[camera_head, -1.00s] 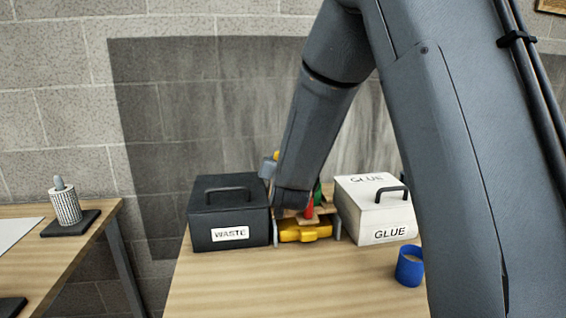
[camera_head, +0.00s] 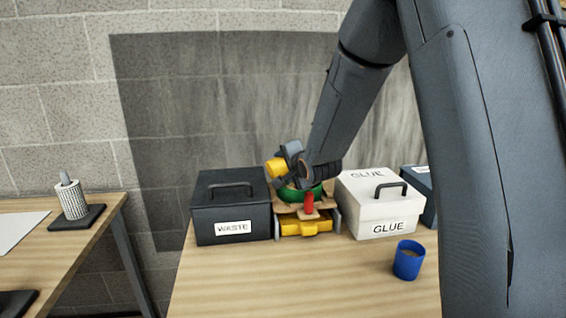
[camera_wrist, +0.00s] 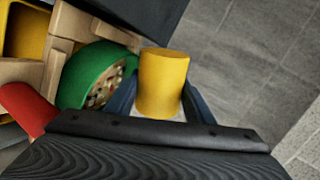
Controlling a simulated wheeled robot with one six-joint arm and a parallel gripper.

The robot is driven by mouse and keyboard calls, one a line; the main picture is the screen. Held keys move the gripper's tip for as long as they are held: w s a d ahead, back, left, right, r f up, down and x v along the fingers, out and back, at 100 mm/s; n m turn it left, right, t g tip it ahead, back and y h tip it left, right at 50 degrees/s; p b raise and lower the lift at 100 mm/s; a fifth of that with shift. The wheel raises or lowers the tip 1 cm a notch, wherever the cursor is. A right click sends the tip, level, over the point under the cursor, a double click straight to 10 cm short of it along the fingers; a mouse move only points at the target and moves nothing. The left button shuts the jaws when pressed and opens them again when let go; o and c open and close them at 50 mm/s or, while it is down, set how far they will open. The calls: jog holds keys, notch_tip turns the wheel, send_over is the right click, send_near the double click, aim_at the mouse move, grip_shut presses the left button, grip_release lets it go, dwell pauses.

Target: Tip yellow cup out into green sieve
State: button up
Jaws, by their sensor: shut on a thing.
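My gripper (camera_head: 286,162) is shut on the yellow cup (camera_head: 276,167), just above and to the left of the green sieve (camera_head: 295,194). The cup looks tilted in the head view. In the wrist view the cup (camera_wrist: 163,85) stands between the two fingers, its closed-looking yellow side facing me, so I cannot see inside it. The sieve (camera_wrist: 88,65) is left of the cup there, and several small brown and pale pieces lie in it. Its red handle (camera_head: 308,203) points to the front. The sieve sits on a wooden stand (camera_head: 325,216).
A yellow tray (camera_head: 305,228) is under the stand. The black WASTE box (camera_head: 232,205) is close on the left, the white GLUE box (camera_head: 380,205) close on the right. A blue cup (camera_head: 409,259) stands at the front right. The front of the table (camera_head: 300,280) is clear.

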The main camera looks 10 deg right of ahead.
jog(key=shift+m+p, duration=0.3)
jog(key=shift+p, duration=0.2)
jog(key=shift+d+y+p, duration=0.15)
jog(key=shift+y+p, duration=0.15)
jog(key=shift+p, duration=0.2)
jog(key=m+p, duration=0.1)
jog(key=p, duration=0.1)
jog(key=d+m+y+p, duration=0.1)
jog(key=p, duration=0.2)
jog(key=shift+w+f+m+g+y+p, duration=0.1)
jog(key=shift+f+m+g+y+p, duration=0.05)
jog(key=shift+m+g+y+p, duration=0.15)
jog(key=shift+w+d+m+y+p, duration=0.25)
jog(key=shift+m+y+p, duration=0.45)
jog(key=shift+p, duration=1.15)
jog(key=shift+s, duration=0.1)
